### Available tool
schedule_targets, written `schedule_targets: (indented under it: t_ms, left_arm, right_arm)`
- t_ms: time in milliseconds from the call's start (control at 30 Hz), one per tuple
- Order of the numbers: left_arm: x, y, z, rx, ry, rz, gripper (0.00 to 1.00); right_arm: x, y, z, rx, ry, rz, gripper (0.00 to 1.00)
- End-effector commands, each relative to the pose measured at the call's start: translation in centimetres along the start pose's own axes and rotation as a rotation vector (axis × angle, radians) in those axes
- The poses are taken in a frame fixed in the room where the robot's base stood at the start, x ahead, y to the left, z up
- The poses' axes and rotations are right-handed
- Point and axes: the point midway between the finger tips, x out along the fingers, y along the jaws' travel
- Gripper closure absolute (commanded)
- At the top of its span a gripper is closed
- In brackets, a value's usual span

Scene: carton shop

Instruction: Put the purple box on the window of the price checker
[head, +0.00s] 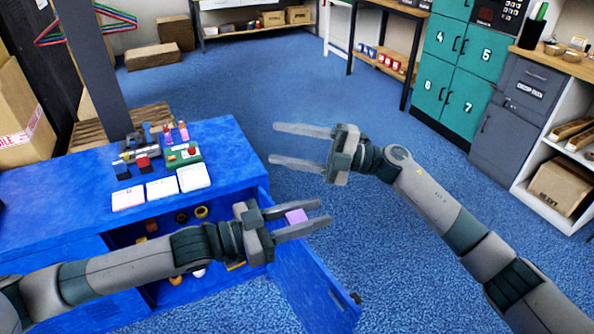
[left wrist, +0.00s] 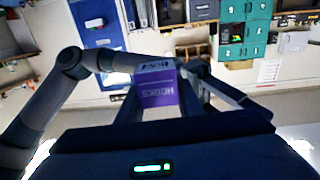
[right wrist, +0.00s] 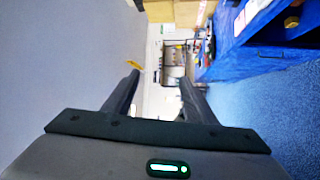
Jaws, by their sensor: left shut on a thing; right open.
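The purple box (head: 296,216) is between the fingers of my left gripper (head: 322,213), clear of the blue cabinet. In the left wrist view the purple box (left wrist: 158,92) has a pale printed label and sits between both fingers. My right gripper (head: 272,145) is open and empty, above the floor beyond the left one. In the right wrist view nothing is between its fingers. I cannot tell surely which thing is the price checker; a grey device (head: 130,153) and a green device with a red button (head: 184,157) stand on the cabinet top.
Three white cards (head: 162,187) lie on the blue cabinet (head: 60,195) near its front. Its door (head: 310,285) hangs open below my left gripper, and small items stand inside. A grey post rises behind the cabinet. Blue floor is free beyond.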

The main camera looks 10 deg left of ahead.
Motion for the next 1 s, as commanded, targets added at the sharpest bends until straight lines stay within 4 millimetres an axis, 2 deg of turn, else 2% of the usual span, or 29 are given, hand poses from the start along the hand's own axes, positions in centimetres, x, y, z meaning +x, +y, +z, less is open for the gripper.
schedule_targets:
  t_ms: [33,200,400,500,667,800,1000]
  left_arm:
    - [0.0,0.0,0.0,0.0,0.0,0.0,0.91]
    - [0.0,0.0,0.0,0.0,0.001,0.0,0.91]
    - [0.0,0.0,0.0,0.0,0.001,0.0,0.91]
    - [0.0,0.0,0.0,0.0,0.0,0.0,0.91]
    - [0.0,0.0,0.0,0.0,0.001,0.0,0.91]
    - [0.0,0.0,0.0,0.0,0.0,0.0,0.91]
    - [0.0,0.0,0.0,0.0,0.0,0.0,0.91]
  right_arm:
    - [1.6,0.8,-1.8,-0.03,0.068,-0.056,0.48]
    - [5.0,1.1,-7.3,-0.104,0.257,-0.279,0.48]
    - [6.1,0.0,-12.1,-0.189,0.408,-0.591,0.48]
    - [5.7,-0.6,-13.6,-0.232,0.452,-0.763,0.48]
    - [4.0,-1.2,-14.8,-0.302,0.471,-1.05,0.48]
    - [1.8,-1.1,-14.8,-0.363,0.435,-1.305,0.48]
    - [-1.1,0.3,-14.0,-0.434,0.332,-1.586,0.48]
